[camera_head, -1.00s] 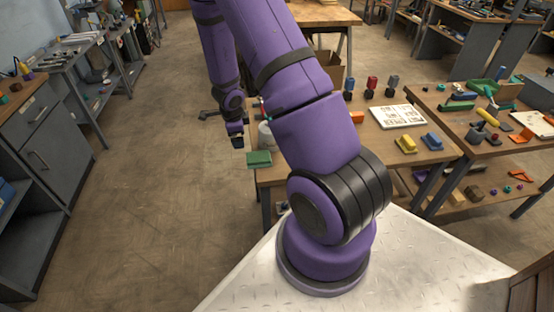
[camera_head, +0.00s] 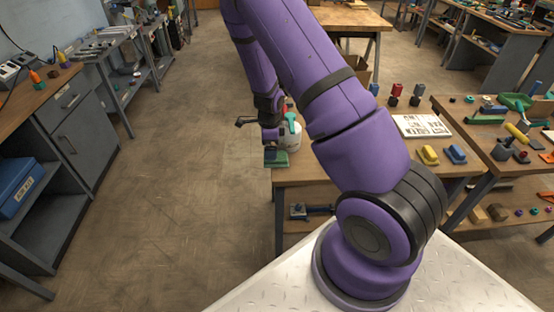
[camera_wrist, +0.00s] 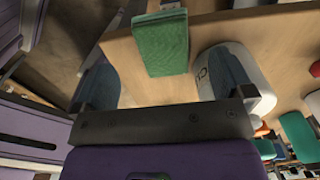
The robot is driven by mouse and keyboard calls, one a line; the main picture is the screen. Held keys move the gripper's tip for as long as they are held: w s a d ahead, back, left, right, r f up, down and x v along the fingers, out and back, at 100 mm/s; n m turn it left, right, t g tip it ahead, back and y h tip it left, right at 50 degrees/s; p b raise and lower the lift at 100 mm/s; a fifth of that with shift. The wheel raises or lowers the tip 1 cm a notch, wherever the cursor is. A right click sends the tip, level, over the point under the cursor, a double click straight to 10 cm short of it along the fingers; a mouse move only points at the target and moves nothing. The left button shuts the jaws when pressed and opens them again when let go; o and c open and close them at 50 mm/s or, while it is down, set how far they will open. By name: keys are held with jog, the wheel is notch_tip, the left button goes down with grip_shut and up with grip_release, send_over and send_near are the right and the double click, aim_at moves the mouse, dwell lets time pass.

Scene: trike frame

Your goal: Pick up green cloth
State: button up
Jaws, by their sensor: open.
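The green cloth (camera_head: 279,162) is a folded, flat piece at the left corner of the wooden table. In the wrist view, the cloth (camera_wrist: 160,42) lies at the table edge, ahead of and between my fingers. My gripper (camera_head: 270,153) is open and empty. It appears just above or beside the cloth in the head view; the exact gap is hard to tell. In the wrist view, the two fingers of my gripper (camera_wrist: 160,68) are spread wide, one on each side.
A white bottle (camera_head: 291,140) stands close behind the cloth. It also shows beside my right-hand finger in the wrist view (camera_wrist: 262,92). A white printed board (camera_head: 421,126) and yellow and blue blocks lie farther right on the table (camera_head: 310,174). The floor at left is clear.

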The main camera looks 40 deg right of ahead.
jog(key=shift+d+f, duration=0.15)
jog(key=shift+f, duration=2.75)
jog(key=shift+c, duration=0.2)
jog(key=c, duration=1)
